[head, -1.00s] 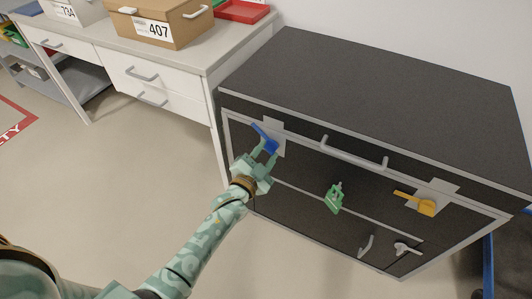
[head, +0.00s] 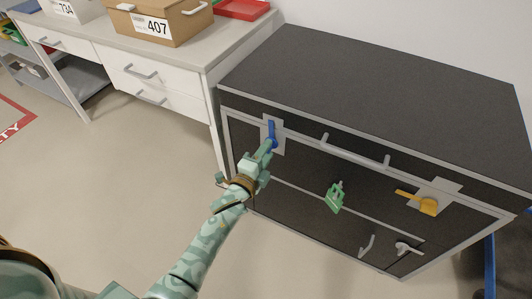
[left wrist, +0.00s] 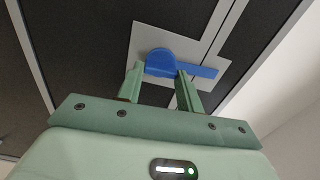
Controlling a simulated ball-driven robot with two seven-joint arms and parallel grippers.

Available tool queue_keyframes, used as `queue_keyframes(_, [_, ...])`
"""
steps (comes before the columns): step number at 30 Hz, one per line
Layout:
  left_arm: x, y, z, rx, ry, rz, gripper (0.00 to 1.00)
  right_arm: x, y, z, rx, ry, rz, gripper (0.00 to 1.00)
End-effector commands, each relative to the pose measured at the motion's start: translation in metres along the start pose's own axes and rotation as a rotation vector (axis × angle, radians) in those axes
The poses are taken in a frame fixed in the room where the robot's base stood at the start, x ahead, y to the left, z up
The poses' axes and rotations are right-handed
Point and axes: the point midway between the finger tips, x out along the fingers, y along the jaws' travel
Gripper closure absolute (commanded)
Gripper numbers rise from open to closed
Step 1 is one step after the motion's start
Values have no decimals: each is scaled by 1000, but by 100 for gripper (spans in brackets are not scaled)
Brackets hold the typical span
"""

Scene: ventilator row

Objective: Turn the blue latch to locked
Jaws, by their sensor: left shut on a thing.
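The blue latch (head: 272,130) is on a grey plate at the upper left of the black case's front. Its handle points nearly straight up in the head view. My left gripper (head: 265,149) is at the latch's lower, hub end. In the left wrist view the blue latch (left wrist: 159,58) has its rounded hub between the two fingers of my left gripper (left wrist: 160,78), and its handle reaches out to the right past one finger. The gripper is shut on the latch. The fingers hide part of the hub in the head view. My right gripper is not in view.
A white desk (head: 150,70) with a cardboard box (head: 165,22) stands to the left. The floor before the case is clear.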

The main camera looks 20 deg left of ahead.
Motion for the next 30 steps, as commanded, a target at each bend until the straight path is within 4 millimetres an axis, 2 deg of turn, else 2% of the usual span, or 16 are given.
queue_keyframes(7, [-1, 3, 0, 63, 0, 5, 100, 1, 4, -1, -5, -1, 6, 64])
queue_keyframes(21, [-1, 3, 0, 77, 0, 6, 100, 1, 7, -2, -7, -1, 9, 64])
queue_keyframes(22, [-1, 3, 0, 78, 0, 6, 58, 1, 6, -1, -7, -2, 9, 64])
queue_keyframes(24, [-1, 2, 0, 77, 0, 5, 42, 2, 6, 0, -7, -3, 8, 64])
queue_keyframes(30, [0, 1, 0, 75, 0, 3, 42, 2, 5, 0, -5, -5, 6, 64])
